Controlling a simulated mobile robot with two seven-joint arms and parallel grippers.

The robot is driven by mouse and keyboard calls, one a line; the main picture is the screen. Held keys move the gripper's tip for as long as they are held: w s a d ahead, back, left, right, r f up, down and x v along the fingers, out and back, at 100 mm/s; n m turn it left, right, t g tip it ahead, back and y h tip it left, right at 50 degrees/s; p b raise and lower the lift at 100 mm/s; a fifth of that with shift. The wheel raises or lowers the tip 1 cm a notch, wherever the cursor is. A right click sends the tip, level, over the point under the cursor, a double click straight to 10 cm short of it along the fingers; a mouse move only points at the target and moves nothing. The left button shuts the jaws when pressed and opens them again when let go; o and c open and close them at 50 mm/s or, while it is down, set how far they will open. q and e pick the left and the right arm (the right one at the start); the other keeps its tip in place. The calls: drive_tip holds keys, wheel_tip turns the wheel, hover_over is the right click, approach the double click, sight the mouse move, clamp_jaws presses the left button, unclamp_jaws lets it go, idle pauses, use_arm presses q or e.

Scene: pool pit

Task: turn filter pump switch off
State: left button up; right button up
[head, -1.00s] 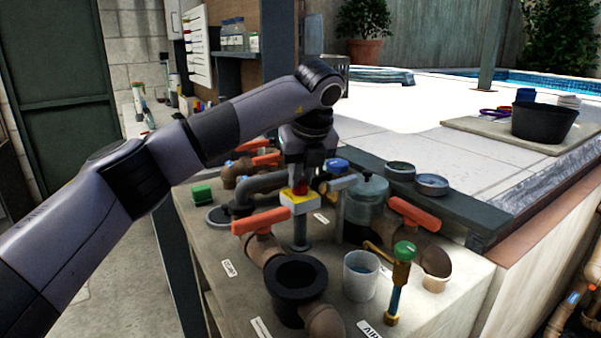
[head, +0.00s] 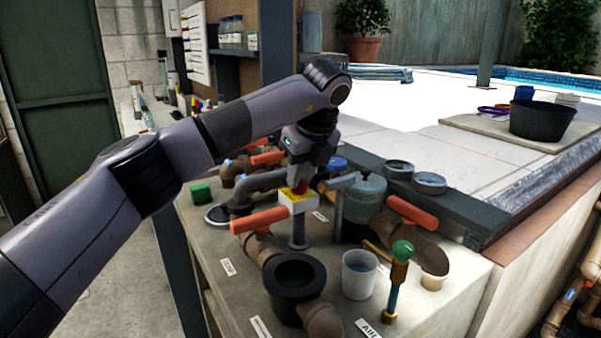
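The switch is a small yellow and white box (head: 297,201) on a grey post, with a red part (head: 300,186) on top. It stands among pipes on the concrete bench. My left gripper (head: 302,180) comes down from above, tilted, with its fingertips at the red part. The fingers partly cover the red part, so its exact position is hidden. I cannot tell whether the fingers are open, or whether they grip the red part or only touch it. My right gripper is out of view.
Orange-handled valves (head: 260,220) and (head: 412,212) stand on both sides. A black open pipe fitting (head: 295,275), a white cup (head: 359,274) and a green-knobbed brass valve (head: 400,262) are in front. A green block (head: 200,192) lies left. Two round lids (head: 429,183) lie behind.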

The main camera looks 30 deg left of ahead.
use_arm(q)
drive_tip(key=o, duration=0.3)
drive_tip(key=shift+f, duration=0.25)
drive_tip(key=shift+a, duration=0.1)
drive_tip(key=shift+r, duration=0.15)
drive_tip(key=v, duration=0.7)
